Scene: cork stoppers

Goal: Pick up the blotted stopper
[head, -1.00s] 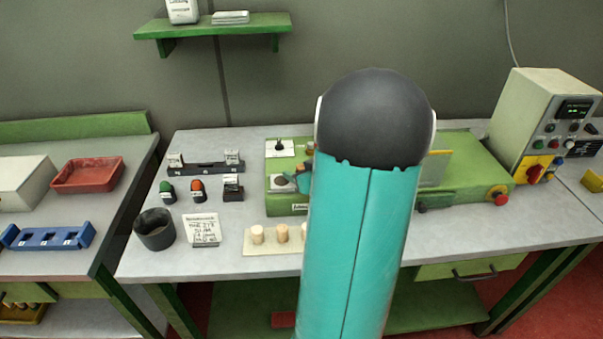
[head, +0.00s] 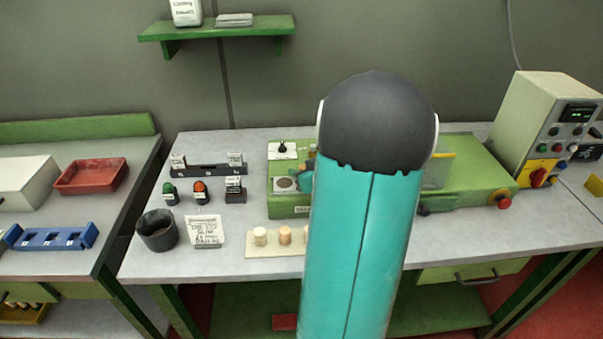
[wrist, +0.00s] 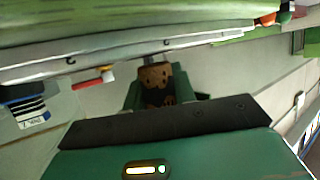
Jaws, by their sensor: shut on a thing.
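In the wrist view, my gripper (wrist: 160,101) is shut on a brown cork stopper (wrist: 155,76). Dark blotches show on the stopper's side, between the two green fingers. In the head view my own teal arm hides the gripper and the held stopper. Two pale stoppers, one cream (head: 260,236) and one tan (head: 285,235), stand upright on a cream board (head: 262,251) at the front of the bench. The right part of that board is hidden behind my arm.
A green machine (head: 465,180) and a control box (head: 535,125) stand on the grey bench. A dark cup (head: 157,231), a white sign (head: 207,231) and small knobs are at its left. A red tray (head: 91,176) and blue rack (head: 52,237) are on the left table.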

